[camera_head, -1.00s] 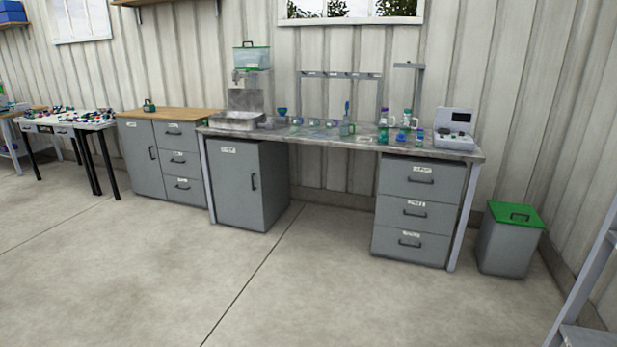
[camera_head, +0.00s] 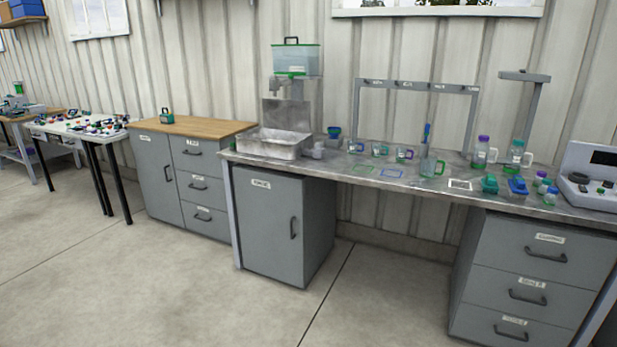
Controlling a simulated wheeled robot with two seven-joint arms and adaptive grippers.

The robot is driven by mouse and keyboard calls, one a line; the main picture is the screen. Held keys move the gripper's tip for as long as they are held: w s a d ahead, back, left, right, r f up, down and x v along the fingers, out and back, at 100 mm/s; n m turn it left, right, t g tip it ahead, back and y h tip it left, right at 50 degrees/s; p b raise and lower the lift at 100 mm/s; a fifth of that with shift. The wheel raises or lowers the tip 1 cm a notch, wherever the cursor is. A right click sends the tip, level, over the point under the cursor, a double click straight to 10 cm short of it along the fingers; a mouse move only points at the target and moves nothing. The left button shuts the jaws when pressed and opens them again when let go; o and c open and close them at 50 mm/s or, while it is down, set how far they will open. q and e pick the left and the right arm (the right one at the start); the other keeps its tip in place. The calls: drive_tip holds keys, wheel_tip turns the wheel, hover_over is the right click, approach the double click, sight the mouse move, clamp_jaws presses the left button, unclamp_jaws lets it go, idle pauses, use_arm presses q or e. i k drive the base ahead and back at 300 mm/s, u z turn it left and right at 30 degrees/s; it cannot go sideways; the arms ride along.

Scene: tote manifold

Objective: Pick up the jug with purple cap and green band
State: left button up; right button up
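A clear jug with a purple cap (camera_head: 482,153) stands upright near the back of the grey bench, towards its right half. It has a side handle and what looks like a green band low on its body. A second clear jug with a green cap (camera_head: 515,157) stands just to its right, apart from it. Neither of my grippers is in view, and nothing hides the purple-capped jug.
The grey bench (camera_head: 330,170) also holds a metal tray (camera_head: 272,144), several cups, a taller beaker (camera_head: 429,166), small bottles (camera_head: 551,196) and a grey device (camera_head: 590,178). A rack (camera_head: 415,85) stands behind. The floor (camera_head: 190,290) in front is clear.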

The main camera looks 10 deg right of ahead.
sight(479, 160)
drive_tip(key=z, duration=0.15)
drive_tip(key=i, duration=2.2)
drive_tip(key=z, duration=0.7)
drive_tip(key=i, duration=2.05)
drive_tip(key=z, duration=0.4)
